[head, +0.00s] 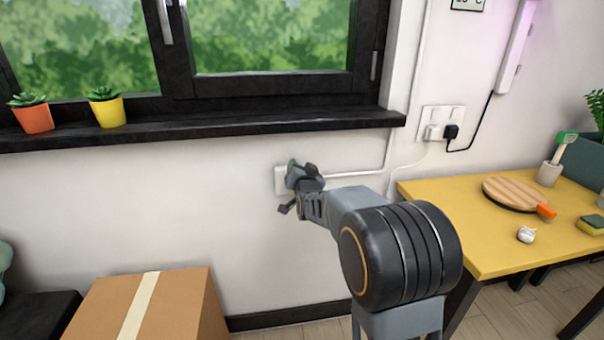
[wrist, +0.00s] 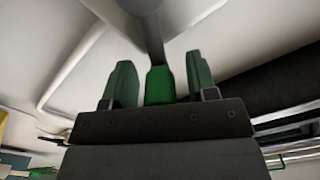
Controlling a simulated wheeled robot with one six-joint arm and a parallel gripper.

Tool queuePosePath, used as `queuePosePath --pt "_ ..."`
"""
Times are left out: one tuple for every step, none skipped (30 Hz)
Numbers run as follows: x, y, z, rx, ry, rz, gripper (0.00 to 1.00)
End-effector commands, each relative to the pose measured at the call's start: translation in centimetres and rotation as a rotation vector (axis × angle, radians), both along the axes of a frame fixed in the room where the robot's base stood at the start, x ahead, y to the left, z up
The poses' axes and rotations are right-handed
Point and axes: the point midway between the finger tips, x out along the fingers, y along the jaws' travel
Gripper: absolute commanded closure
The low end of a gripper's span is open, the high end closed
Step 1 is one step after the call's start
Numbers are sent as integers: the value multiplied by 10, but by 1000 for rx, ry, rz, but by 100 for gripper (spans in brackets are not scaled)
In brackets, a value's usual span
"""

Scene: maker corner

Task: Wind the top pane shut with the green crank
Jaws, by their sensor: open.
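The green crank handle (wrist: 160,86) stands between my gripper's two fingers in the wrist view, with a visible gap on each side. A grey crank arm (wrist: 150,32) runs up from it. My gripper (wrist: 159,60) is open around the handle. In the head view my gripper (head: 297,184) is at a white wall box (head: 280,181) below the window sill; it mostly hides the crank there. The window (head: 270,38) shows only its lower part, with a black frame and trees behind. The top pane cannot be made out.
The black sill (head: 200,128) juts out above my gripper and holds an orange pot (head: 34,119) and a yellow pot (head: 107,112). A cardboard box (head: 185,300) stands below left. A yellow table (head: 460,215) stands right, with a round board (head: 512,192).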

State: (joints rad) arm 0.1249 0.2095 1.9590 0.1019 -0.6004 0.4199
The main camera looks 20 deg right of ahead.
Motion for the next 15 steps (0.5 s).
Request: queuePosePath --pt "-2 1 0 0 0 0 47" --pt "-5 1 1 0 0 0 47" --pt "-9 2 1 0 0 1 47" --pt "-12 3 1 0 0 0 47" --pt "-17 3 1 0 0 1 47" --pt "-24 5 1 0 1 0 47" --pt "-29 6 1 0 -1 0 47" --pt "-35 7 2 0 -1 0 47" --pt "-44 8 2 1 -2 0 47" --pt "-51 10 2 1 -2 0 47" --pt "-57 11 1 1 -1 1 47" --pt "-65 12 2 1 -2 0 47" --pt "-71 13 2 1 -2 1 47" --pt "-77 14 1 0 -1 0 47" --pt "-85 16 1 0 -1 0 47"
